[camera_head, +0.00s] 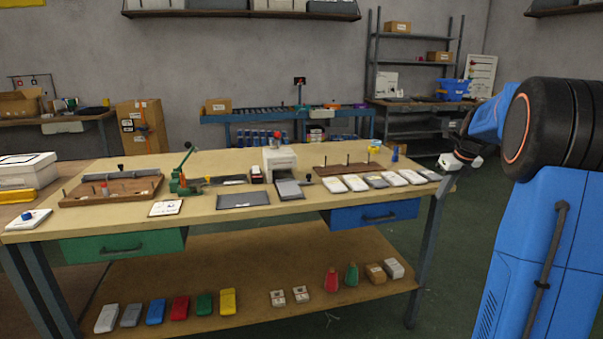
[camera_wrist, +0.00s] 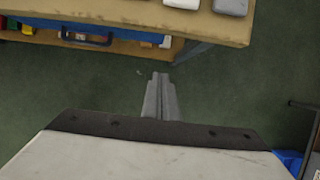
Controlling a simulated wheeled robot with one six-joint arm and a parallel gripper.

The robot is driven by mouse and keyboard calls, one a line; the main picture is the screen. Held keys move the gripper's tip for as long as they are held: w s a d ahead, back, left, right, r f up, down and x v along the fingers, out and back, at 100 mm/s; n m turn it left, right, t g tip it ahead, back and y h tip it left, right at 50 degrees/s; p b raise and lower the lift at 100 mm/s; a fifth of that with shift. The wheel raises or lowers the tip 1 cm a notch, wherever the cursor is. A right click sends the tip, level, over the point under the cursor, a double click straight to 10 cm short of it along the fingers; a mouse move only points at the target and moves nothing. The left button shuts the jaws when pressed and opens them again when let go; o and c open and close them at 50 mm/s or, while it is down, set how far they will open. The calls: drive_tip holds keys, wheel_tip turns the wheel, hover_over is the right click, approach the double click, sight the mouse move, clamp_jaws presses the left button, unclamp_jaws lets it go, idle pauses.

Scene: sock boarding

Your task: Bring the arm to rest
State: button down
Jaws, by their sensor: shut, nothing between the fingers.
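My gripper (camera_head: 447,186) hangs at the right end of the workbench (camera_head: 320,202) in the head view, beside the bench's corner and in front of its leg. In the wrist view the fingers (camera_wrist: 161,98) are together, with nothing between them. They point over the green floor, apart from the bench edge at the top of that view.
Several white and grey packs (camera_head: 374,181) lie along the bench's right end. A blue drawer (camera_head: 374,214) and a green drawer (camera_head: 122,246) hang under the top. A lower shelf (camera_head: 250,262) holds small coloured items. The floor (camera_head: 450,270) between bench and body is clear.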

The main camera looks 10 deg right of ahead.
drive_tip(key=s+a+r+n, duration=0.1)
drive_tip(key=s+a+n, duration=0.8)
drive_tip(key=a, duration=0.3)
drive_tip(key=s+a+r+n, duration=0.1)
drive_tip(key=s+a+n, duration=0.75)
drive_tip(key=a, duration=0.45)
drive_tip(key=s+a+f+n, duration=0.5)
drive_tip(key=s+n, duration=0.4)
drive_tip(key=s, duration=0.1)
drive_tip(key=s+a+f+n, duration=0.4)
drive_tip(key=s+a+n, duration=0.1)
drive_tip(key=s+n, duration=0.4)
drive_tip(key=shift+s+f+t, duration=0.3)
drive_tip(key=shift+s+f, duration=0.05)
drive_tip(key=shift+s, duration=0.2)
